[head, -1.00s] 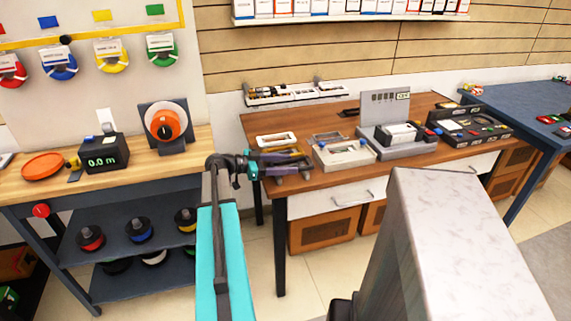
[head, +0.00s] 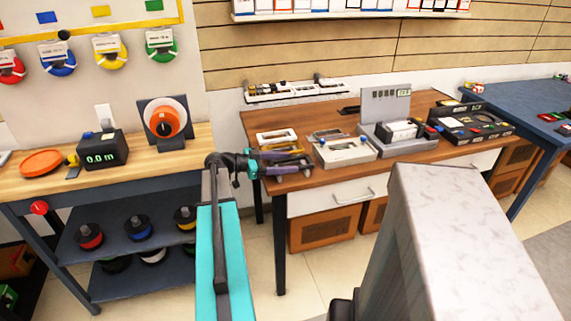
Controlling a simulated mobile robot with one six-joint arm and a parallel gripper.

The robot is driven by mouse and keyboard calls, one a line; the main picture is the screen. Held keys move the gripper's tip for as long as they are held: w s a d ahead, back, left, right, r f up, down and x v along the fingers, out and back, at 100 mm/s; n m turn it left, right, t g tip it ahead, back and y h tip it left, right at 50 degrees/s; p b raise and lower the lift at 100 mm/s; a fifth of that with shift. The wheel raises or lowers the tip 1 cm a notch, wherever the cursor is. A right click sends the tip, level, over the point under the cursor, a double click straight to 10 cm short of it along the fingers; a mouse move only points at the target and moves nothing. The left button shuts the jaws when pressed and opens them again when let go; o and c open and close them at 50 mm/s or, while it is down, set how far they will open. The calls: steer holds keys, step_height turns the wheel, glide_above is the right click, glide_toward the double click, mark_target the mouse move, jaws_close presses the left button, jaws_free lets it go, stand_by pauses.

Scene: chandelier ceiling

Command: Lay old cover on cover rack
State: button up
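My gripper (head: 308,159) reaches in from the left over the left front part of the brown workbench (head: 400,170). Its purple fingers look apart, with no cover visible between them. A pale rectangular cover with an opening (head: 277,137) lies just behind the fingers, at the bench's left end. A yellowish piece, possibly part of a rack, shows between it and the gripper, partly hidden. I cannot tell for sure which thing is the cover rack. A grey-white device (head: 345,153) stands right of the fingers, with a thin grey frame (head: 327,134) at its back.
A grey stand (head: 385,105) and a black tray of parts (head: 470,122) stand farther right on the bench. A white parts rail (head: 297,92) runs along the wall behind. A wooden bench at left holds a black meter (head: 103,150) and an orange reel (head: 165,122).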

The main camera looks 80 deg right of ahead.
steer(key=shift+o, duration=1.1)
steer(key=shift+r, duration=0.2)
steer(key=shift+r+p, duration=0.3)
steer(key=shift+p, duration=0.4)
steer(key=b+v, duration=0.2)
steer(key=v, duration=1)
